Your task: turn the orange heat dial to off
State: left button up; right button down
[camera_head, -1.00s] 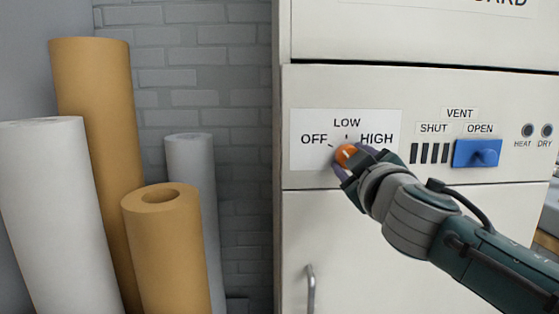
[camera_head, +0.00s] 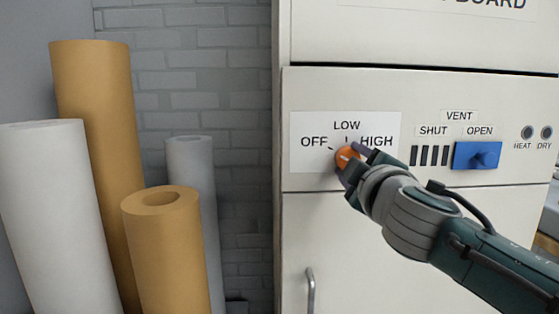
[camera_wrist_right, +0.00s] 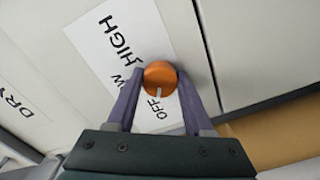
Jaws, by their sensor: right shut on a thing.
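The orange heat dial (camera_head: 346,158) sits on a white label plate (camera_head: 308,160) marked OFF, LOW and HIGH on the cream cabinet front. My right gripper (camera_head: 350,160) is shut on the dial, with one finger above right and one below it. In the right wrist view the dial (camera_wrist_right: 160,75) is between the two purple fingers (camera_wrist_right: 160,80). Its white pointer line points toward the OFF lettering there. The fingers and hand partly cover the dial in the head view. My left gripper is not in view.
A blue vent slider (camera_head: 478,155) is at OPEN, right of the dial. Two dark round indicators (camera_head: 536,132) marked HEAT and DRY are farther right. A door handle (camera_head: 310,290) is below. Several paper rolls (camera_head: 165,240) stand at the left.

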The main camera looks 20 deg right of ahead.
jog(key=shift+c, duration=1.4)
grip_release()
jog(key=shift+s, duration=0.1)
jog(key=v, duration=0.9)
jog(key=shift+s+p, duration=0.4)
jog(key=shift+p, duration=0.05)
